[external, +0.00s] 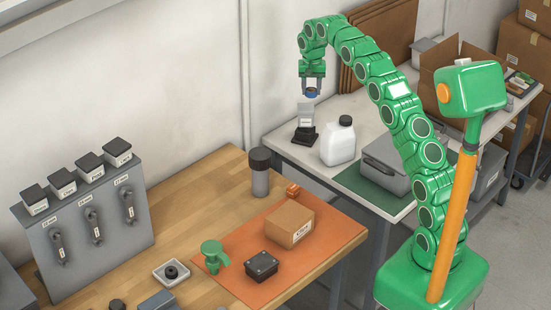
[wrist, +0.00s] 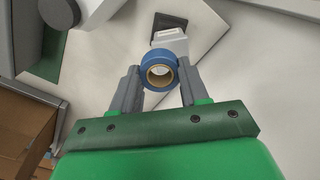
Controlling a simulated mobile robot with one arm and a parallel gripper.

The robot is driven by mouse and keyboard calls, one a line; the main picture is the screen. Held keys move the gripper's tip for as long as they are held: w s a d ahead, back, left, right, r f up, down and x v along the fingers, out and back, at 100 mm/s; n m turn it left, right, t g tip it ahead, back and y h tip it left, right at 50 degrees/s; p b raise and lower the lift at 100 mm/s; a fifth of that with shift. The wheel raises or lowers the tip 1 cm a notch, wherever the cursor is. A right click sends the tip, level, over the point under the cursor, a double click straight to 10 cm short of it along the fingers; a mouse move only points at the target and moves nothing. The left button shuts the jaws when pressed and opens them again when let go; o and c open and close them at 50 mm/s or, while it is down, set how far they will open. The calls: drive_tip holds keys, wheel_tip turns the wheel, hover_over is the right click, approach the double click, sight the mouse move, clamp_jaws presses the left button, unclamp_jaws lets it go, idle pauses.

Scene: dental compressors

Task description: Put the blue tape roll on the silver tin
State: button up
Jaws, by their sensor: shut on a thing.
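The blue tape roll (wrist: 158,56) is held between the two grey fingers of my gripper (wrist: 160,73) in the wrist view, its brown core facing the camera. In the external view the roll (external: 311,93) is up in the air at the fingertips of my gripper (external: 312,87), over the back white table. Below it, or just behind it, stands a pale grey labelled block (external: 305,116) on a black base (external: 303,136); the block also shows beyond the roll in the wrist view (wrist: 172,40). I cannot make out a silver tin with certainty.
A white jug (external: 338,143) stands right of the black base, with a grey case (external: 388,160) on a green mat farther right.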

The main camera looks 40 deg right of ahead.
sight(306, 107)
drive_tip(key=shift+w+d+f, duration=0.2)
drive_tip(key=shift+w+f, duration=0.5)
drive_tip(key=shift+f, duration=0.15)
drive_tip(key=shift+w+d+f, duration=0.15)
drive_tip(key=shift+w+f, duration=0.5)
drive_tip(key=shift+f, duration=0.15)
drive_tip(key=shift+w+f, duration=0.1)
drive_tip(key=shift+f, duration=0.05)
drive_tip(key=shift+w+f, duration=0.1)
drive_tip(key=shift+f, duration=1.5)
drive_tip(key=shift+f, duration=0.15)
drive_tip(key=o, duration=1)
drive_tip(key=shift+o, duration=0.2)
